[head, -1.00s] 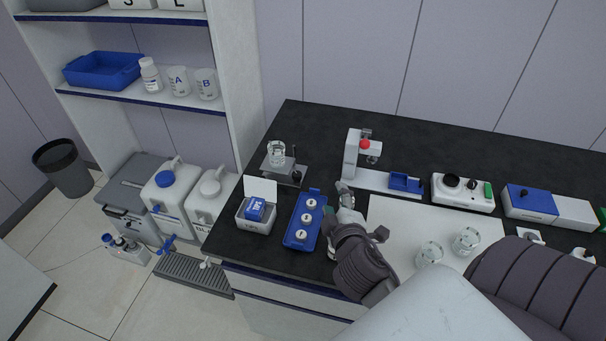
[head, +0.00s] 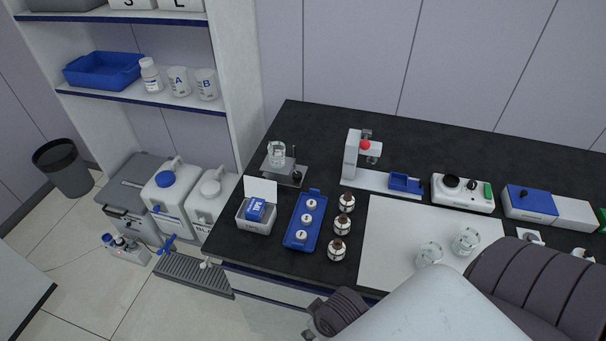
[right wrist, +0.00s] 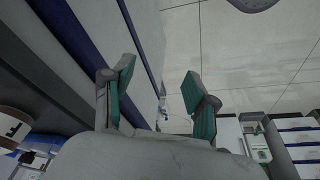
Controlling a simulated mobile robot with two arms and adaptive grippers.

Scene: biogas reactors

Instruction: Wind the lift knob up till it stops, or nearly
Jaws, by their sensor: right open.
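A small grey platform (head: 279,174) stands at the left end of the black bench and carries a glass beaker (head: 277,154). A small dark knob-like part (head: 297,175) sits at its right side; I cannot tell for sure that it is the lift knob. A white stand (head: 352,155) with a red knob (head: 365,145) stands farther right at the back. My right gripper is open and empty in the right wrist view (right wrist: 158,88), its teal pads apart, beside the bench front with floor beyond. In the head view its arm is low, at the front edge. My left gripper is out of view.
A blue tray (head: 292,240) with white-capped items, a white box (head: 244,221) and several brown-topped bottles (head: 344,225) stand near the front edge. Two beakers (head: 466,241) stand on a white mat (head: 385,260). White jugs (head: 171,197) stand left of the bench.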

